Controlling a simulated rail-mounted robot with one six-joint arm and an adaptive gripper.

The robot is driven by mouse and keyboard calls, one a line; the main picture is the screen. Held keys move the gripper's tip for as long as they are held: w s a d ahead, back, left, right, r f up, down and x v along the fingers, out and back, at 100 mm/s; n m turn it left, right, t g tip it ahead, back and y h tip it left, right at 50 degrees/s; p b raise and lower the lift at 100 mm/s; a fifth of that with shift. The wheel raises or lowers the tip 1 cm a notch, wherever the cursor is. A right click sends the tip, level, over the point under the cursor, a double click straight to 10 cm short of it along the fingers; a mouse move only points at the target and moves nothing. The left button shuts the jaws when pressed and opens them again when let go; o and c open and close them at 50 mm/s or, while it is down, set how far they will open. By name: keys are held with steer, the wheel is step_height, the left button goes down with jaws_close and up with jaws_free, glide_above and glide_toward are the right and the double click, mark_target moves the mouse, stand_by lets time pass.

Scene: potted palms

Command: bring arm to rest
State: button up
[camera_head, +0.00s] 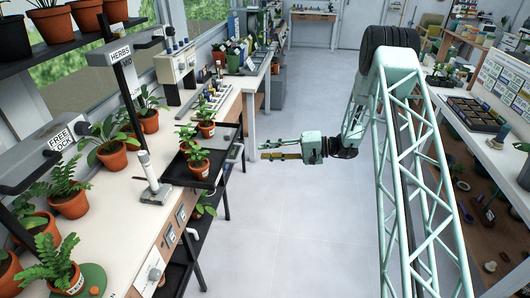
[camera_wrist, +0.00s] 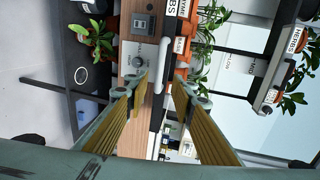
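My gripper (camera_head: 264,150) is held out to the left over the aisle, level with the black side shelf and to the right of it. Its two fingers are apart with nothing between them. In the wrist view my gripper (camera_wrist: 161,80) also shows open, with yellow inner pads facing each other. Past the fingertips are a wooden panel (camera_wrist: 133,105) with a knob and a socket, and a grey handle or rail. My arm is bent, with its truss link running along the right of the head view.
A black shelf (camera_head: 178,174) with potted plants (camera_head: 198,160) juts into the aisle left of my gripper. The left bench (camera_head: 118,215) carries more pots and a labelled stand. A right bench holds a seed tray (camera_head: 478,112). The grey floor (camera_head: 290,220) between is clear.

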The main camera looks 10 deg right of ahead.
steer(key=shift+r, duration=0.1)
steer(key=s+a+r+n+g+h, duration=0.15)
steer(key=s+a+r, duration=0.25)
steer(key=s+r, duration=0.5)
steer(key=s+a+r+n+g+h, duration=0.1)
steer(key=s+a+r+g+h, duration=0.15)
steer(key=s+r, duration=0.65)
steer(key=s+a+r+n+g+h, duration=0.15)
steer(key=s+a+r, duration=0.25)
steer(key=s+r, duration=0.5)
steer(key=s+d+r+h, duration=0.15)
steer(key=s+r, duration=0.25)
steer(key=s, duration=0.5)
steer(key=s+d+r+h, duration=0.1)
steer(key=s+r+h, duration=0.3)
steer(key=s, duration=0.5)
steer(key=s+d+r+t+h, duration=0.1)
steer(key=s+d, duration=0.3)
steer(key=s, duration=0.5)
steer(key=s+d+r+t+h, duration=0.2)
steer(key=s+d, duration=0.1)
steer(key=s, duration=0.5)
steer(key=shift+s+d+t, duration=0.35)
